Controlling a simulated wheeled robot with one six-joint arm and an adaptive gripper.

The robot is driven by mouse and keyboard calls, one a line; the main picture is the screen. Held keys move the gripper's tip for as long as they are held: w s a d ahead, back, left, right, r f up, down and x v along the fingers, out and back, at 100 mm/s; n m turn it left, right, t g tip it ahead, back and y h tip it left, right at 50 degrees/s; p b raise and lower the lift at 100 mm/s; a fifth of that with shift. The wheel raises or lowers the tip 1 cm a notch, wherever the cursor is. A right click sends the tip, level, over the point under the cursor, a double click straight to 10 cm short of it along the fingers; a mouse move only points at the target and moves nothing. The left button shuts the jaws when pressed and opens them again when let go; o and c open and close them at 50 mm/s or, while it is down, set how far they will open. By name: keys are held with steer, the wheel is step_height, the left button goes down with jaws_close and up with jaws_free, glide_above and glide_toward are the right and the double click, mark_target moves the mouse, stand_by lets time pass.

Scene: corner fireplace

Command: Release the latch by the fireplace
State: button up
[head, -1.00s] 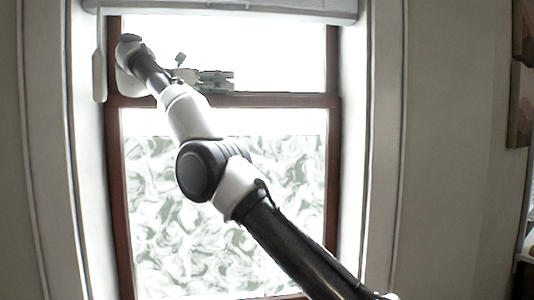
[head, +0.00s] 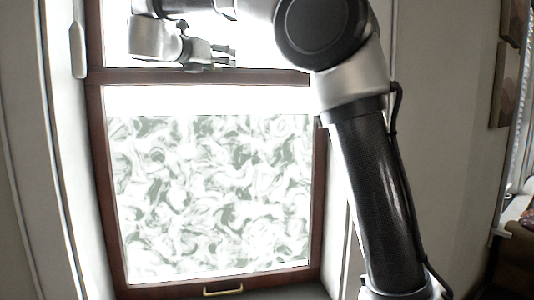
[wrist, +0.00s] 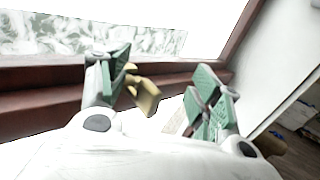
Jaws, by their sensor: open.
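A small brass latch (wrist: 147,96) shows in the wrist view at the dark red-brown window rail (wrist: 45,110). It lies between my gripper's fingers (wrist: 165,78), closer to the left one, and part of it is behind that finger. The fingers, with green pads, are apart and hold nothing. I cannot tell whether the left finger touches the latch. In the head view my gripper (head: 223,56) is at the window's middle rail (head: 275,77), pointing right. I cannot make out the latch there.
The lower window pane (head: 210,200) has a swirled pattern. A brass pull handle (head: 223,290) is on the bottom rail. A white strip (head: 78,45) hangs at the left jamb. Wall pictures (head: 508,60) are at the far right.

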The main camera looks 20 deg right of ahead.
steer(key=s+d+f+n+t+y, duration=0.2)
steer(key=s+n+t+y, duration=0.65)
steer(key=n+y, duration=0.9)
steer(key=s+d+f+n+g, duration=0.2)
steer(key=s+f+n+g, duration=0.2)
steer(key=f+n, duration=0.7)
steer(key=s+d+f+n+g, duration=0.2)
steer(key=s+f+n+g, duration=0.3)
steer(key=s+f+n, duration=0.3)
steer(key=shift+d+f+n+y, duration=0.15)
steer(key=shift+f+n+y, duration=0.3)
steer(key=shift+f+n, duration=1.05)
